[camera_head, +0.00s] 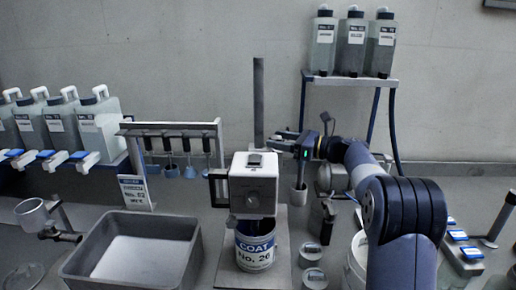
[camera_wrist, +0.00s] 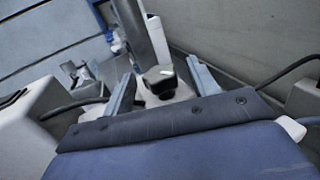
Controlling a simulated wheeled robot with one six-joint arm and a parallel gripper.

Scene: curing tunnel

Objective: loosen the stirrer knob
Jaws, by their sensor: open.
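The stirrer has a white boxy head (camera_head: 253,186) on a dark upright column (camera_head: 259,105), above a can labelled COAT No. 26 (camera_head: 256,247). My gripper (camera_head: 281,140) is open beside the column, on its right and above the head, with its fingers pointing left. In the wrist view a black knob (camera_wrist: 160,80) with a pale mark on top shows between the two open fingers of my gripper (camera_wrist: 161,70). There is a visible gap on each side of it. I cannot make out this knob clearly in the head view.
A grey tray (camera_head: 88,238) stands left of the stirrer. Behind it is a rack with hanging tools (camera_head: 180,140). White jugs (camera_head: 98,125) stand at the left. Bottles sit on a high shelf (camera_head: 350,79) behind my arm. Small lidded tins (camera_head: 313,254) stand right of the can.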

